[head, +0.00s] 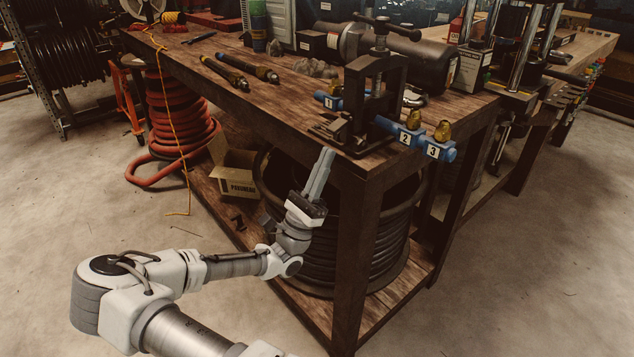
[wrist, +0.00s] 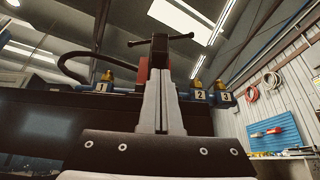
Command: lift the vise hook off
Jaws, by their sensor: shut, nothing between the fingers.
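A dark pipe vise (head: 375,90) with a T-handle on top stands upright at the near corner of the wooden bench. The handle (wrist: 172,38) shows above my fingers in the wrist view. I cannot make out the hook apart from the dark vise frame. My gripper (head: 328,153) is shut and empty, its long grey fingers pointing up at the bench edge, just below and left of the vise base. In the wrist view my gripper (wrist: 161,72) covers most of the vise. Whether the fingertips touch anything is unclear.
Two dark rods (head: 225,74) lie on the bench (head: 285,105). A coiled black hose (head: 375,235) and an open box (head: 236,175) sit on the shelf below.

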